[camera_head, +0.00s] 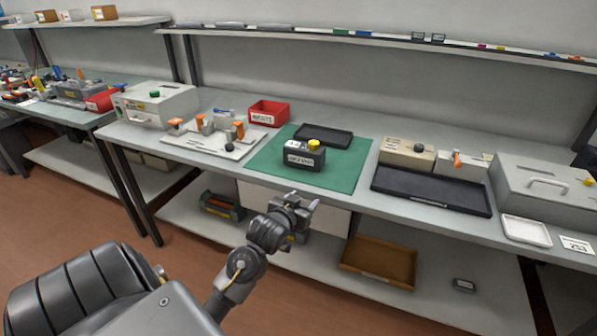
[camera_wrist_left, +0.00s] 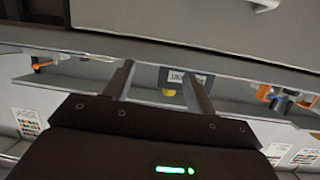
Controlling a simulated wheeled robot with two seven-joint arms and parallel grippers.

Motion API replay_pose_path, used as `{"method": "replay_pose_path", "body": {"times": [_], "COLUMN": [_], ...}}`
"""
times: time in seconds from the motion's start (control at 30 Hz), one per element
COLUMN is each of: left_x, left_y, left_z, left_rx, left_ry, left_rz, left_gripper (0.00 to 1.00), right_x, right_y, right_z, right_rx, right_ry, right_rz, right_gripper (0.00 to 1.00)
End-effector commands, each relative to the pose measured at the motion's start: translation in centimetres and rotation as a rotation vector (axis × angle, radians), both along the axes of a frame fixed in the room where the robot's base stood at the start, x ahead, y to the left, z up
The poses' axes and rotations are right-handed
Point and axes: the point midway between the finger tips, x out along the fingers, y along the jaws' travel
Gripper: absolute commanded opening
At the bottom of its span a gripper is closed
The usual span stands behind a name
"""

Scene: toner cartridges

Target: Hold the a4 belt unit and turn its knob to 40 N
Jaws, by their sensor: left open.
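The belt unit is a small dark box (camera_head: 303,160) with a white label and a yellow knob (camera_head: 313,144) on its top. It stands upright on a green mat (camera_head: 345,174) on the bench. The knob's scale is too small to read. My left gripper (camera_head: 302,203) is open and empty, in front of the bench edge and apart from the unit. In the left wrist view the unit (camera_wrist_left: 186,76) and its yellow knob (camera_wrist_left: 169,92) appear upside down, beyond and between the spread fingers (camera_wrist_left: 160,75). My right gripper is not in view.
A black tray (camera_head: 324,136) lies behind the unit, and a red bin (camera_head: 268,113) is at the back left. A white fixture with orange clamps (camera_head: 214,145) stands left of the mat. A larger black tray (camera_head: 432,190) lies right. The mat's front is clear.

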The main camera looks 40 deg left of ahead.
Motion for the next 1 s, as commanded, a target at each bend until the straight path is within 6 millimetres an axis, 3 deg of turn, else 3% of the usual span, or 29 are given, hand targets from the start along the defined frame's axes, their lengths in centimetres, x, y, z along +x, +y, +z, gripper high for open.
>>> {"method": "replay_pose_path", "body": {"times": [0.03,0.1,0.3,0.57,1.0], "left_x": [0.9,1.9,3.2,3.9,10.7], "left_y": [1.1,2.5,4.7,5.1,7.4], "left_z": [2.3,4.7,8.3,8.6,8.6], "left_rx": [0.006,0.010,0.015,0.017,0.017], "left_ry": [-0.066,-0.144,-0.262,-0.275,-0.273], "left_rz": [0.016,0.038,0.068,0.071,0.070], "left_gripper": [0.56,0.56,0.56,0.56,0.56], "right_x": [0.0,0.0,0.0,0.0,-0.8], "right_y": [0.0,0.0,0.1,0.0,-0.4], "right_z": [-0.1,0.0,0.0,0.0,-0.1], "right_rx": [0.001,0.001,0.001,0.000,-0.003], "right_ry": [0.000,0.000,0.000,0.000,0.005], "right_rz": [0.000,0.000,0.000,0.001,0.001], "right_gripper": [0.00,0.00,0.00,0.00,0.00]}}
